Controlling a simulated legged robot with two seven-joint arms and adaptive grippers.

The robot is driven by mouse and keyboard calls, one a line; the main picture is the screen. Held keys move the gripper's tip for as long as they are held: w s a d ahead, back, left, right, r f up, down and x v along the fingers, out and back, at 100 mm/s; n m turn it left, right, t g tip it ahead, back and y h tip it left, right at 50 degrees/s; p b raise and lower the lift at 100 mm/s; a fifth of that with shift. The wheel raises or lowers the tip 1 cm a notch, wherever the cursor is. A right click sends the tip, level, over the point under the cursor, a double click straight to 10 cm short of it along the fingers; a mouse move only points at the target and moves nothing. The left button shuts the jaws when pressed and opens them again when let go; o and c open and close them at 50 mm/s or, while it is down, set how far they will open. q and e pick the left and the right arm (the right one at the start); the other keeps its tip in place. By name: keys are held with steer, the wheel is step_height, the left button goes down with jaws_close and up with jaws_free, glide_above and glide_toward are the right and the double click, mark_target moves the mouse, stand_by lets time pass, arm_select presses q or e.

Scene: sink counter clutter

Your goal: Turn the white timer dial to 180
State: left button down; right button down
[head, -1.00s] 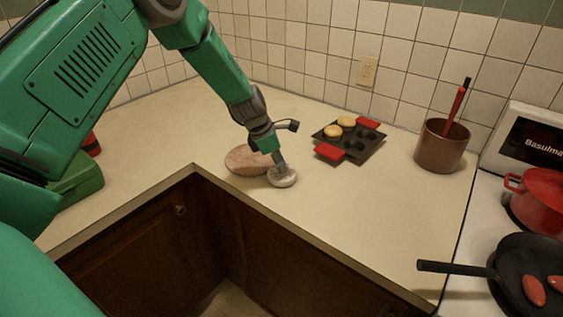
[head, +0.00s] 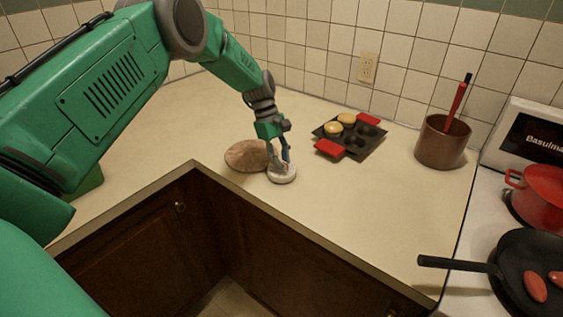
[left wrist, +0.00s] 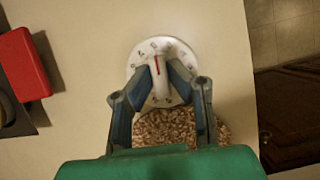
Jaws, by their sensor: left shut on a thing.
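The white timer (head: 284,177) sits on the counter near the inner corner edge, and its round dial face (left wrist: 140,55) with marks and a red pointer line shows in the left wrist view. My left gripper (head: 279,167) comes down onto it from above. In the left wrist view its two fingers (left wrist: 160,78) are closed on the raised knob in the middle of the dial. The red line points up, slightly left, toward the far rim. The fingers hide part of the dial's marks, and the numbers are too small to read. My right gripper is not in view.
A brown speckled round board (head: 245,156) lies right beside the timer. A muffin tin (head: 365,140) with red handles stands behind to the right. A brown pot (head: 437,147), a black pan (head: 515,265) and a red pot (head: 542,195) are farther right.

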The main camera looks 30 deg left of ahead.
arm_select(q)
steer(key=m+g+b, duration=0.1)
steer(key=m, duration=0.2)
steer(key=m+g+y+b, duration=0.1)
steer(key=m, duration=0.2)
steer(key=shift+f, duration=0.2)
steer(key=shift+w+d+r+m+g+y+b, duration=0.1)
steer(key=shift+m+g+y+b, duration=0.3)
steer(key=shift+m, duration=0.85)
steer(key=shift+m+g+y+b, duration=0.3)
steer(key=shift+m+y+b, duration=0.1)
steer(key=shift+m, duration=0.85)
steer(key=c, duration=1.5)
jaws_free()
steer(key=shift+c, duration=0.2)
steer(key=shift+w, duration=0.1)
